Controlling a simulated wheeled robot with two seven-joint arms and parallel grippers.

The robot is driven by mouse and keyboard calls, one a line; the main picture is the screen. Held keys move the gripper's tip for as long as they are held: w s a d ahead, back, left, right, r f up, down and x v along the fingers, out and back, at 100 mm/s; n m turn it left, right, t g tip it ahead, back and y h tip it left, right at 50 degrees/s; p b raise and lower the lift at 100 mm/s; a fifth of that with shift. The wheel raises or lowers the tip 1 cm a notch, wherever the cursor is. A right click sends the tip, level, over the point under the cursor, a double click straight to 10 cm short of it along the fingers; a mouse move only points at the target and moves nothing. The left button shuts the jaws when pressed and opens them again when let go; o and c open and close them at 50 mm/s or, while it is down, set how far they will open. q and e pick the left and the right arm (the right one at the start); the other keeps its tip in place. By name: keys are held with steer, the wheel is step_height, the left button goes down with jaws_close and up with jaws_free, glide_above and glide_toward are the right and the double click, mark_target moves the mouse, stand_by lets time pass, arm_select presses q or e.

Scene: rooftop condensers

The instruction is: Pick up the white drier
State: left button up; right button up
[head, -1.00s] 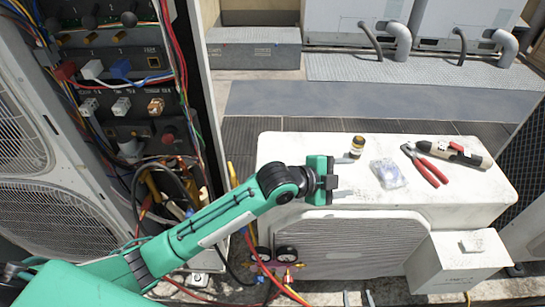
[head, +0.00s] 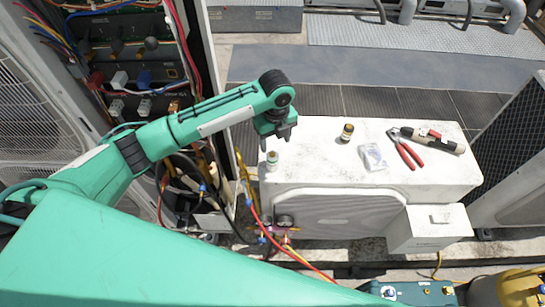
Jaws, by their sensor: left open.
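The white drier (head: 272,161) is a small pale cylinder with a greenish marking. It stands upright at the left end of the white condenser's top (head: 320,148). My left gripper (head: 277,144) points down close above and slightly right of the drier in the head view. Its two fingers are apart with nothing visible between them. I cannot tell whether a finger touches the drier. My right gripper is out of view.
An open wiring cabinet (head: 135,75) stands left. Hoses and gauges (head: 284,221) hang in front.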

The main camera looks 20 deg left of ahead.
mark_target(273, 162)
arm_select(q)
step_height(273, 162, down, 6)
steer(key=shift+f+p, duration=0.2)
steer(key=shift+p, duration=0.3)
steer(key=f, duration=0.1)
steer(key=f+p, duration=0.2)
steer(key=f, duration=0.1)
steer(key=shift+s+a, duration=0.25)
steer(key=shift+f, duration=0.7)
steer(key=c, duration=1.2)
steer(key=shift+o, duration=0.2)
steer(key=shift+w, duration=0.1)
steer(key=shift+r, duration=0.1)
step_height(273, 162, up, 20)
steer(key=b, duration=0.3)
steer(key=shift+b, duration=0.4)
